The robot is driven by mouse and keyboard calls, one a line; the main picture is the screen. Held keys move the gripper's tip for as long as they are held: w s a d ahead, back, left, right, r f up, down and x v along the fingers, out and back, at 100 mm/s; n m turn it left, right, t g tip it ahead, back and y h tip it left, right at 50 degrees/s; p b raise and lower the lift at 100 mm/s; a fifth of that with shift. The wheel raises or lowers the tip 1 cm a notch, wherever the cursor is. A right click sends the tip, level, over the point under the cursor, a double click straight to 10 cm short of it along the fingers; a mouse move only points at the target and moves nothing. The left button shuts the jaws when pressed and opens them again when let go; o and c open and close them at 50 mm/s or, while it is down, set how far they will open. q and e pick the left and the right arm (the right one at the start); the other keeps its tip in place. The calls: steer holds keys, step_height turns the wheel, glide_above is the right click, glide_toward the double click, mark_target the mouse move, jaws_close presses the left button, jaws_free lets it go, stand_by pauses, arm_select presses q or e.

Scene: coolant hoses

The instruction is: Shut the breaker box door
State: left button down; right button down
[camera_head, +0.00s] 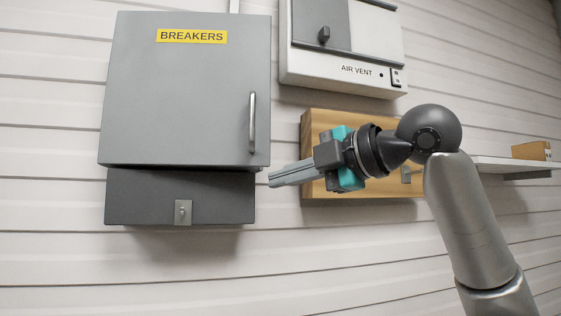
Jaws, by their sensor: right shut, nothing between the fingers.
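The grey breaker box door (185,100) carries a yellow BREAKERS label and an upright bar handle (252,122) near its right edge. Its front hides the inside of the box. Below it shows a darker grey lower section (145,198) with a small metal latch plate (183,212). The door's lower edge stands out over this section, with shadow beneath; I cannot tell how far the door is open. My right gripper (271,180) is shut and empty, pointing left, just right of the door's lower right corner in the picture. My left gripper is not in view.
A white air vent unit (358,82) hangs at the upper right. A wooden board (312,124) is on the wall behind my right gripper. A shelf (512,163) with a small brown box (531,151) is at the right. The wall below the breaker box is clear.

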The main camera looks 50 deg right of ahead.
steer(key=s+r+n+t, duration=0.1)
steer(key=s+r+t, duration=0.1)
steer(key=s+r, duration=0.6)
steer(key=p, duration=0.3)
glide_toward(264, 145)
steer(key=w+a, duration=0.3)
steer(key=w+d, duration=0.3)
steer(key=w+d+p, duration=0.2)
steer(key=w+d, duration=0.3)
steer(key=shift+w, duration=0.3)
